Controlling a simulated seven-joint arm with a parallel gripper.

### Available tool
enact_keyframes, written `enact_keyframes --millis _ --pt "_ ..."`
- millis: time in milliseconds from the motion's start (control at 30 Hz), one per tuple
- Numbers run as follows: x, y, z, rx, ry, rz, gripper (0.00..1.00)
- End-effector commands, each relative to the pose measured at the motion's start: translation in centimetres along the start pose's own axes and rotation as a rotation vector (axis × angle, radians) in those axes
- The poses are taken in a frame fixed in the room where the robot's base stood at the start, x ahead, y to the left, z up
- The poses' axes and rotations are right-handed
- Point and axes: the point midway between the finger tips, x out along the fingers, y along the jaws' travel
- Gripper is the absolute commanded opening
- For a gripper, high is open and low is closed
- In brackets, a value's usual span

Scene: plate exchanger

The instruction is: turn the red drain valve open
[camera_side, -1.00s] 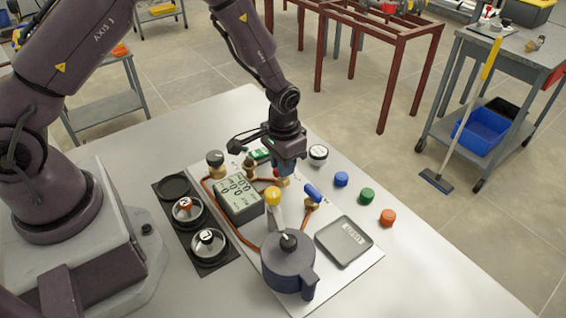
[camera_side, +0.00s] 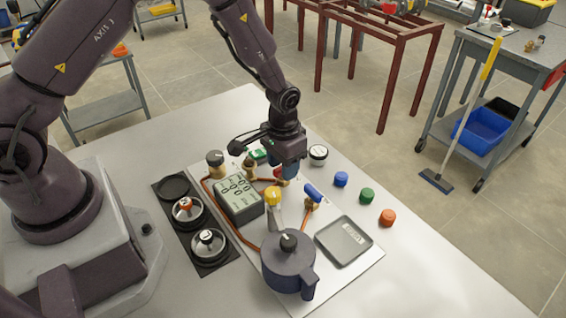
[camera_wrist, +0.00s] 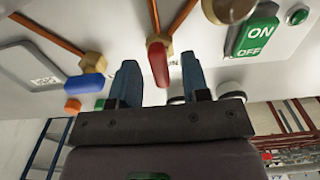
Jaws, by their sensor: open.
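The red drain valve handle (camera_wrist: 158,63) sits on a brass body (camera_wrist: 164,42) in the wrist view, with a copper pipe running from it. My gripper (camera_wrist: 160,80) is open, its two blue fingers on either side of the red handle. A gap shows between the handle and each finger, so I see no grip. In the side view my gripper (camera_side: 281,171) is low over the valve and hides most of it; only a bit of red and the brass body (camera_side: 281,183) show.
The green ON/OFF switch (camera_wrist: 255,38) is right of the valve in the wrist view. Coloured caps lie at right.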

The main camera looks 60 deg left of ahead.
Motion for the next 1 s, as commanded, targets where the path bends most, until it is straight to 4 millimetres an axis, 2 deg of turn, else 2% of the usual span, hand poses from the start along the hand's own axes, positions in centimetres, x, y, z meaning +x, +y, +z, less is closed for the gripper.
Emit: enact_keyframes --millis 167,267,500,700,833,1000 --pt "-1.1 0.0 -0.1 0.001 0.004 0.000 0.43" --pt "-2.8 0.0 -0.1 0.001 0.006 0.000 0.43" --pt "-8.2 0.0 -0.1 0.001 0.007 0.000 0.43" --pt "-11.6 0.0 -0.1 0.001 0.004 0.000 0.43" --pt "-12.7 0.0 0.0 0.000 0.002 0.000 0.43" --pt "-13.0 0.0 0.0 0.000 0.000 0.000 0.43"
